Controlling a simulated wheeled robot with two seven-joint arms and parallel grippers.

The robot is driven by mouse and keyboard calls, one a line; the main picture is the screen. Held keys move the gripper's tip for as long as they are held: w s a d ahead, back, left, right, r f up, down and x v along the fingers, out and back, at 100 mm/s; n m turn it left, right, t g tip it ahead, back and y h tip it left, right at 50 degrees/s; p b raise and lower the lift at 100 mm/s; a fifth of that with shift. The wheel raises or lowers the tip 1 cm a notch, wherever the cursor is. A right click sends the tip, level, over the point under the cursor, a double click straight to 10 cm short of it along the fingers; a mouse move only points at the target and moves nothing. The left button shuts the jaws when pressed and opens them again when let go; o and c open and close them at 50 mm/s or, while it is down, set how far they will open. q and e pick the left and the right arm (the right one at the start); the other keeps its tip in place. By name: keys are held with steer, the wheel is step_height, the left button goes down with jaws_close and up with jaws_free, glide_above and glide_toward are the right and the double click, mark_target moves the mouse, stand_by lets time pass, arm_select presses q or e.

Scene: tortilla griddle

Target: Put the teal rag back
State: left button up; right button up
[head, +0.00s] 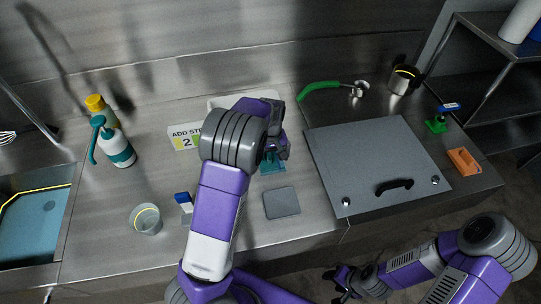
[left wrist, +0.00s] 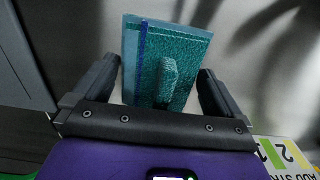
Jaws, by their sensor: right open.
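The teal rag (head: 271,165) shows partly below my left gripper in the head view, behind the arm. In the left wrist view the rag (left wrist: 185,50) is a flat teal piece with a blue stripe and a raised ridge, lying between and beyond the fingers. My left gripper (left wrist: 158,80) has its fingers wide apart, one on each side of the ridge, with gaps showing beside it. In the head view this gripper (head: 275,150) is largely hidden by its wrist. My right gripper (head: 345,280) is open and empty, low in front of the counter.
A grey square pad (head: 281,202) lies in front of the rag. A lidded griddle (head: 375,155) is at right, and a sign (head: 186,136) and a white tray (head: 222,103) are behind. A cup (head: 146,220), a spray bottle (head: 115,145) and a sink (head: 40,225) are at left.

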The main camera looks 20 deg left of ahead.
arm_select(q)
steer(key=shift+r, duration=0.1)
step_height(320, 180, up, 12)
steer(key=p, duration=0.2)
steer(key=shift+p, duration=0.35)
